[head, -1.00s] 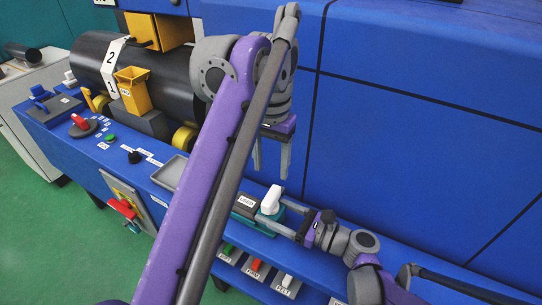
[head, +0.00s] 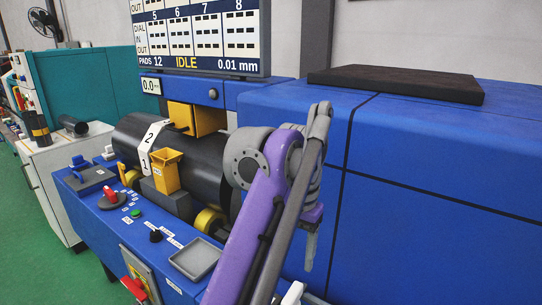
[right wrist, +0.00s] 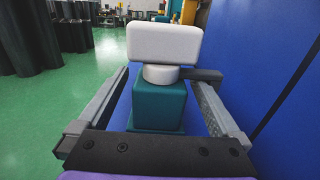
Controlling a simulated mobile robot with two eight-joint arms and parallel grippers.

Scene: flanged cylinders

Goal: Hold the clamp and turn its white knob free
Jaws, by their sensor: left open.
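The clamp is a teal block (right wrist: 158,103) with a white T-shaped knob (right wrist: 163,44) on top, upright in the right wrist view. My right gripper (right wrist: 160,85) has one finger on each side of the block, with gaps showing beside it; it looks open.
The blue machine (head: 430,200) rises right beside the clamp. A grey tray (head: 195,258), a yellow holder (head: 167,170) and a red knob (head: 110,195) sit on its ledge to the left. A dark slab (head: 395,83) lies on top. Green floor is open at far left.

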